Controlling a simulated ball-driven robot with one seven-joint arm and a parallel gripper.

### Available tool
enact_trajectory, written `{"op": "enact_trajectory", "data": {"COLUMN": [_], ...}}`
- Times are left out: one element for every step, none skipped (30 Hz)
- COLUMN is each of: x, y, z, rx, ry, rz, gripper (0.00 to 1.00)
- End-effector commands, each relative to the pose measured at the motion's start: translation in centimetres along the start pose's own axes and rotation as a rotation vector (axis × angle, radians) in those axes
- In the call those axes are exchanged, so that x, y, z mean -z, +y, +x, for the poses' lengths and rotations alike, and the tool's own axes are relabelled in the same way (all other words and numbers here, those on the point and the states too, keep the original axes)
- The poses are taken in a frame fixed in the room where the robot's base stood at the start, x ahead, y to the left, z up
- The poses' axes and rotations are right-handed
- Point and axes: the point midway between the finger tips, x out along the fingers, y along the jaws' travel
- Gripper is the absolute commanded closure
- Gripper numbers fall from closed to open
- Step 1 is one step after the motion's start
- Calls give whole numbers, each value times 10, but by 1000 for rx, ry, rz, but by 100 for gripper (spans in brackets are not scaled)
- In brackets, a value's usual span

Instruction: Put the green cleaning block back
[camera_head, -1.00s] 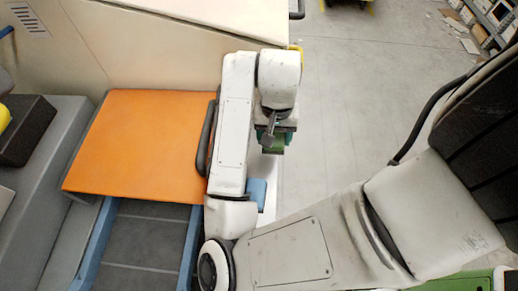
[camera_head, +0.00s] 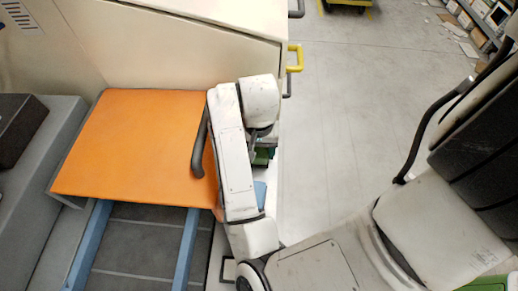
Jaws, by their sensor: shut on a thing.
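The green cleaning block (camera_head: 262,158) shows as a small green patch below my wrist, right of the orange panel. My gripper (camera_head: 264,150) is shut on it; the fingers are mostly hidden behind my arm. The block is held near the right edge of the cabinet body. I cannot tell whether it touches anything beneath. A small blue item (camera_head: 260,194) shows just below it in the picture, partly covered by my arm.
An orange panel (camera_head: 130,145) with a dark handle (camera_head: 199,145) lies left of my arm, above a blue-railed drawer or frame (camera_head: 140,245). A dark block (camera_head: 20,125) sits on grey steps at left. A yellow handle (camera_head: 295,58) juts from the cream cabinet (camera_head: 190,40).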

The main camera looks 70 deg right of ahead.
Motion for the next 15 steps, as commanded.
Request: {"op": "enact_trajectory", "data": {"x": [0,0,0,0,0,0,0,0,0,0,0,0,0,0,0], "y": [0,0,0,0,0,0,0,0,0,0,0,0,0,0,0], "z": [3,4,5,4,3,3,3,3,3,3,3,3,3,3,3], "rx": [0,0,0,0,0,0,0,0,0,0,0,0,0,0,0], "ry": [0,0,0,0,0,0,0,0,0,0,0,0,0,0,0], "rz": [0,1,1,1,1,0,0,0,0,0,0,0,0,0,0], "gripper": [78,78,78,37,34,31,28,25,21,18,15,14,14,14,14]}}
